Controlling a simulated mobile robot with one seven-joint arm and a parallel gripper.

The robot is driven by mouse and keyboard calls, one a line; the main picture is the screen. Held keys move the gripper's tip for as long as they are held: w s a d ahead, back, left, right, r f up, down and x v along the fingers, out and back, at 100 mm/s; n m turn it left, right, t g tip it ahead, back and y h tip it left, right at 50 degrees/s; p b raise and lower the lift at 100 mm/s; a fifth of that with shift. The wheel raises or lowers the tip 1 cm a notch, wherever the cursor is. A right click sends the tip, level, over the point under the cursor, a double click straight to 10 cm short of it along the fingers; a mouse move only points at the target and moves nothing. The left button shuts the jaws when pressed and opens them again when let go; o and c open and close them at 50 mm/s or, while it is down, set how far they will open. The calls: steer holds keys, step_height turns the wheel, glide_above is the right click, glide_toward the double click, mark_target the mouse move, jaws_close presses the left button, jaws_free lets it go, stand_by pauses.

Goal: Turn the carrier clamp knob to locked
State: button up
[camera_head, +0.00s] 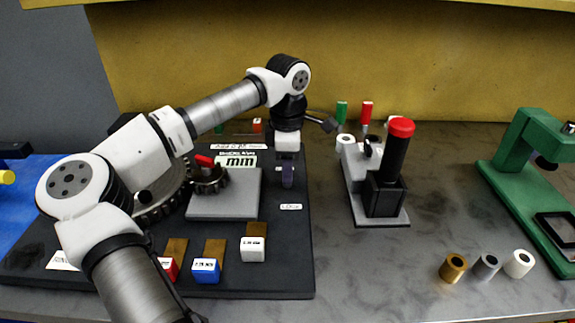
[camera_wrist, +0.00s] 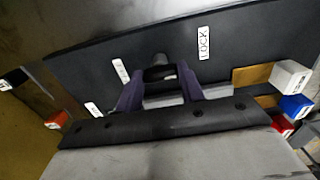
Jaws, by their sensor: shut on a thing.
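The clamp knob shows as a small dark post (camera_wrist: 159,66) between my fingertips in the wrist view. My gripper (camera_wrist: 160,82) is shut on it, with one purple finger on each side. In the head view my gripper (camera_head: 288,182) points down at the right part of the black base board (camera_head: 275,270) and hides the knob. A white LOCK label (camera_wrist: 203,43) lies up and right of the knob in the wrist view; a second label (camera_wrist: 120,70), not clearly legible, lies to its left. I cannot tell which way the knob points.
A grey block (camera_head: 225,200) and dark gears stand left of my gripper. White (camera_head: 253,249), blue (camera_head: 206,271) and red blocks line the board's front. A red-capped black post (camera_head: 397,160) on a grey plate stands to the right. Bench between is clear.

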stand_by(0.4)
steer(key=o, duration=1)
steer(key=shift+r, duration=0.1)
step_height(320, 180, up, 14)
steer(key=b, duration=0.1)
